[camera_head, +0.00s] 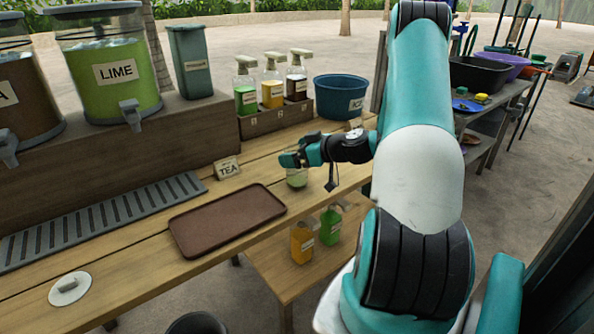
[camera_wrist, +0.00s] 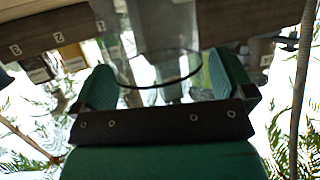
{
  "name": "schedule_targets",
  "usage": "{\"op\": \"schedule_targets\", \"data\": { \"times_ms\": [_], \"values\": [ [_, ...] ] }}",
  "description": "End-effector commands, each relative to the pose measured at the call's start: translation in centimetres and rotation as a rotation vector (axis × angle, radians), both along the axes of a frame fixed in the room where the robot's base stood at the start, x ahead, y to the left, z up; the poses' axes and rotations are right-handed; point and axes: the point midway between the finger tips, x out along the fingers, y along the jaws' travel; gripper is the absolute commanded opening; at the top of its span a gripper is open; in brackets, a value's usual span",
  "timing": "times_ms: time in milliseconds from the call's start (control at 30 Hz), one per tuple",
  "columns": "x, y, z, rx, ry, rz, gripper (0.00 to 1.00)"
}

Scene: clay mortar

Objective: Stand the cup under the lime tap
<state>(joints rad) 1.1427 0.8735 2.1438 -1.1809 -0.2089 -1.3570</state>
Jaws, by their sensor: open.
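A small clear cup (camera_head: 297,180) with a greenish look stands on the wooden counter, right of the TEA sign. My gripper (camera_head: 298,159) is at the cup's upper part and hides some of it. In the wrist view, my open gripper (camera_wrist: 162,85) has one finger at each side of a round, see-through rim (camera_wrist: 158,52), which looks like the cup's. I cannot tell whether either finger touches it. The lime dispenser (camera_head: 112,82), full of green drink, stands on the raised wooden shelf at the left. Its grey tap (camera_head: 131,113) hangs over the shelf's front.
A slatted drip grate (camera_head: 100,217) runs along the counter below the dispensers. A brown tray (camera_head: 226,220) and the TEA sign (camera_head: 228,168) lie between the grate and my gripper. Pump bottles (camera_head: 272,88) and a blue ICE tub (camera_head: 340,97) stand behind.

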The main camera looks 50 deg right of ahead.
Motion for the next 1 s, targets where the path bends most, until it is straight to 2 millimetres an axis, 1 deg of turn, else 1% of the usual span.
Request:
{"op": "schedule_targets", "data": {
  "times_ms": [33, 67, 100, 167, 200, 267, 300, 333, 567, 667, 733, 867, 1000],
  "values": [
    [0.0, 0.0, 0.0, 0.000, 0.000, 0.000, 0.95],
    [0.0, 0.0, 0.0, 0.000, 0.000, 0.000, 0.89],
    [0.0, 0.0, 0.0, 0.000, 0.000, 0.000, 0.79],
    [0.0, 0.0, 0.0, 0.000, 0.000, 0.000, 0.66],
    [0.0, 0.0, 0.0, 0.000, 0.000, 0.000, 0.56],
    [0.0, 0.0, 0.0, 0.000, 0.000, 0.000, 0.43],
    [0.0, 0.0, 0.0, 0.000, -0.001, 0.000, 0.33],
    [0.0, 0.0, 0.0, 0.000, -0.001, 0.000, 0.31],
    [0.0, 0.0, 0.2, -0.001, -0.001, 0.000, 0.31],
    [0.0, 0.0, 0.8, -0.001, -0.001, -0.001, 0.31],
    [0.0, 0.0, 1.6, -0.003, -0.002, 0.000, 0.31],
    [0.0, 0.0, 4.2, -0.005, -0.004, 0.001, 0.31],
    [0.0, -0.1, 8.6, -0.010, -0.006, 0.001, 0.31]
  ]
}}
